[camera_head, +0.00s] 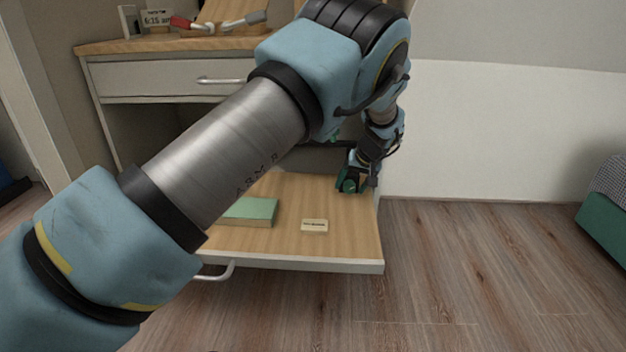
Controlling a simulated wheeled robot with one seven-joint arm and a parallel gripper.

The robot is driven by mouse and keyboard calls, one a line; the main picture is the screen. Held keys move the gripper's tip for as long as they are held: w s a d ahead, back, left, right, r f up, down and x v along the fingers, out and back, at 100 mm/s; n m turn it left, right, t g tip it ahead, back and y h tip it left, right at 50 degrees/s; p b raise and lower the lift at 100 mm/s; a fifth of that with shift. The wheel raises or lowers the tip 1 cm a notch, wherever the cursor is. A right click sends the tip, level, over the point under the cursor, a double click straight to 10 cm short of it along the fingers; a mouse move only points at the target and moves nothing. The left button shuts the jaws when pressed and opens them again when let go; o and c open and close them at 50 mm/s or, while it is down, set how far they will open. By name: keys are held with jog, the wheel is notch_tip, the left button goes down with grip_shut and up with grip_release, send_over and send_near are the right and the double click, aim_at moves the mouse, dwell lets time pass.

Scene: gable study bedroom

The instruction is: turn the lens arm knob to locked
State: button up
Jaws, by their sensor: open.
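My arm crosses the view from the lower left, and my gripper (351,181) is at its far end, low over the right rear part of a wooden pull-out board (345,235). The gripper is open. Something green shows at its fingertips, but I cannot tell whether it is part of the gripper or a separate thing. I cannot make out the lens arm knob; my arm hides much of the area behind the board. A small bit of green (335,136) shows just under my arm's elbow, too little to identify.
A green block like a book (250,211) and a small label card (314,225) lie on the board. Above is a desk with a closed drawer (165,79); a clock (157,17) and a red-and-grey item (216,23) stand on top. Open floor (470,260) lies to the right.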

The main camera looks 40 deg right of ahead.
jog(key=h+b, duration=0.1)
jog(key=b, duration=0.1)
jog(key=g+b, duration=0.1)
jog(key=shift+w+a+f+h+b, duration=0.2)
jog(key=shift+f+h+b, duration=0.1)
jog(key=shift+h+b, duration=0.1)
jog(key=n+g+h+b, duration=0.1)
jog(key=g+h+b, duration=0.1)
jog(key=b, duration=0.4)
jog(key=shift+w+a+r, duration=0.1)
jog(key=shift+a, duration=0.05)
